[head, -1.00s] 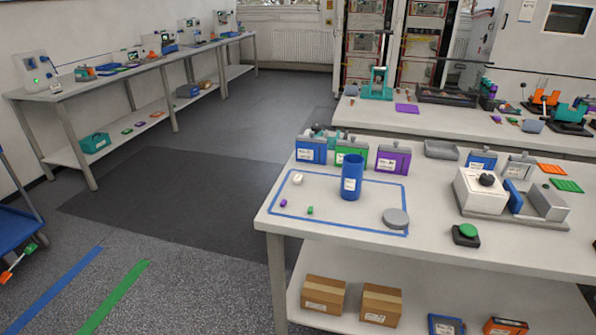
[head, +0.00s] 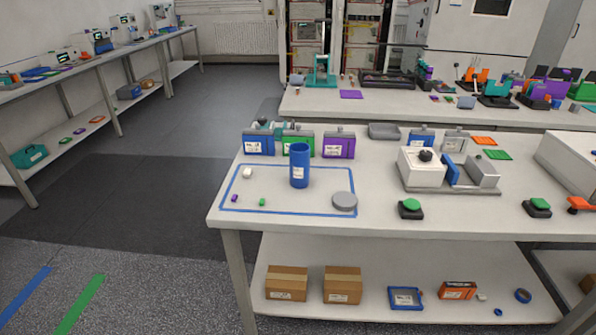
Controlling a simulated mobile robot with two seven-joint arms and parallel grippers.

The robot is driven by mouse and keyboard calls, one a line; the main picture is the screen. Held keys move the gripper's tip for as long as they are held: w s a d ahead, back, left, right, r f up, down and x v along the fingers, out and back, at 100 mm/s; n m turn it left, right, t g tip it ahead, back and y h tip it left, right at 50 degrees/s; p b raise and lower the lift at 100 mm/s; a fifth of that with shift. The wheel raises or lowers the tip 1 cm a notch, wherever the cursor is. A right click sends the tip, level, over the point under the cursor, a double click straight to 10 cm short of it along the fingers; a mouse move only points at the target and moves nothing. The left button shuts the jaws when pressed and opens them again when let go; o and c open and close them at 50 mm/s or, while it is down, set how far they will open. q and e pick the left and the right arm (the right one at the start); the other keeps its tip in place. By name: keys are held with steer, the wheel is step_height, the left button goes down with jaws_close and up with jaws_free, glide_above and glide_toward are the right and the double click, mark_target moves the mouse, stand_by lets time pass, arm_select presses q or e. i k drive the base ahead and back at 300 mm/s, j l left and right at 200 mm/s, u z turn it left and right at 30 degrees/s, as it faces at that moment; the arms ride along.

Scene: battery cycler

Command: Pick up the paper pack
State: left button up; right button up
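No thing in the head view can be made out for sure as the paper pack. A small white block (head: 247,172) lies inside the blue taped outline on the near table, at the back left. A blue cylinder (head: 299,166) with a white label stands upright to its right. A grey round disc (head: 344,201), a small purple piece (head: 235,198) and a small green piece (head: 262,202) lie nearby. Neither of my grippers is in view.
Labelled blue, green and purple packs (head: 339,146) stand behind the outline. A white-and-grey device (head: 421,170) and a green button (head: 411,206) are to the right. Cardboard boxes (head: 342,285) and an orange box (head: 457,291) sit on the lower shelf. The left floor is clear.

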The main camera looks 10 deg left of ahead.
mark_target(248, 171)
steer(key=j+z, duration=0.15)
steer(key=z, duration=0.2)
steer(key=i+j+z, duration=0.1)
steer(key=z, duration=0.3)
steer(key=j+z, duration=0.95)
steer(key=j, duration=0.2)
steer(key=k+j+z, duration=0.1)
steer(key=j, duration=0.2)
steer(key=k+j+z, duration=0.1)
steer(key=j, duration=0.2)
steer(key=k+j+z, duration=0.15)
steer(key=k+j, duration=0.1)
steer(key=j, duration=0.25)
steer(key=k+j, duration=0.1)
steer(key=j, duration=0.3)
steer(key=k+j, duration=0.15)
steer(key=j, duration=0.2)
steer(key=k+j+z, duration=0.1)
steer(key=j, duration=0.3)
steer(key=k+j, duration=0.1)
steer(key=j, duration=0.25)
